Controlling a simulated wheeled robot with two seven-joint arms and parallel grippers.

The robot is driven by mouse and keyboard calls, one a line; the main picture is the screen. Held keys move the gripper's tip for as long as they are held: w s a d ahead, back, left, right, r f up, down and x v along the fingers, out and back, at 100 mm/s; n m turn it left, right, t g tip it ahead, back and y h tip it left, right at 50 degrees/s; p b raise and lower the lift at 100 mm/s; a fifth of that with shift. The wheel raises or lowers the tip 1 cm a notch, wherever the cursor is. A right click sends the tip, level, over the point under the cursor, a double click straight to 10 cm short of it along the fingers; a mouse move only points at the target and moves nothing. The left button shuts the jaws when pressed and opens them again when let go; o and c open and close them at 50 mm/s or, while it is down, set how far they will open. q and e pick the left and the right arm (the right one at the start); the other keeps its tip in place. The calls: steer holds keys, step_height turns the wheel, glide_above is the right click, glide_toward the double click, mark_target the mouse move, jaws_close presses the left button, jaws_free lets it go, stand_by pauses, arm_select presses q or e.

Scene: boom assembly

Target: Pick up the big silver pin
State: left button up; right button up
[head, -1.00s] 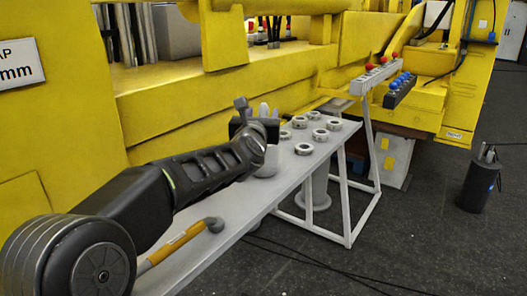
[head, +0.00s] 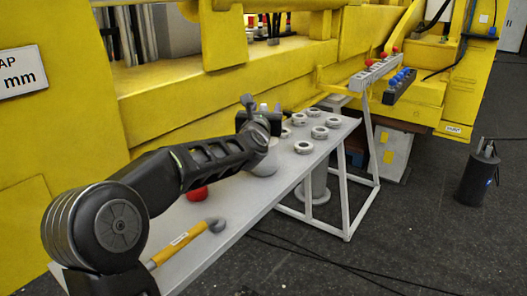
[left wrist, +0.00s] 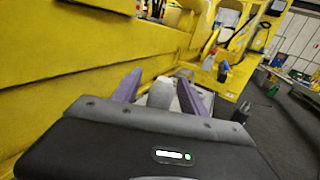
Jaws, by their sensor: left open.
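The big silver pin is a light grey, thick rounded piece on the grey bench. In the head view its lower part (head: 266,165) shows below my left gripper (head: 262,122), and the gripper and wrist hide much of the rest. In the left wrist view the pin (left wrist: 161,93) stands between the two purple fingers of my left gripper (left wrist: 159,91). The fingers are spread, with the pin between them and no clear grip on it. My right gripper is in neither view.
Several metal rings (head: 303,147) lie on the bench (head: 232,208) beyond the gripper. A red object (head: 197,194) and an orange-handled tool (head: 180,243) lie nearer. The yellow machine (head: 180,110) walls the bench's left side. A dark cylinder (head: 478,178) stands on the floor at right.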

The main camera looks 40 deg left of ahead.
arm_select(q)
steer(key=shift+c, duration=0.4)
jaws_close()
stand_by(0.4)
stand_by(0.7)
steer(key=shift+r, duration=0.2)
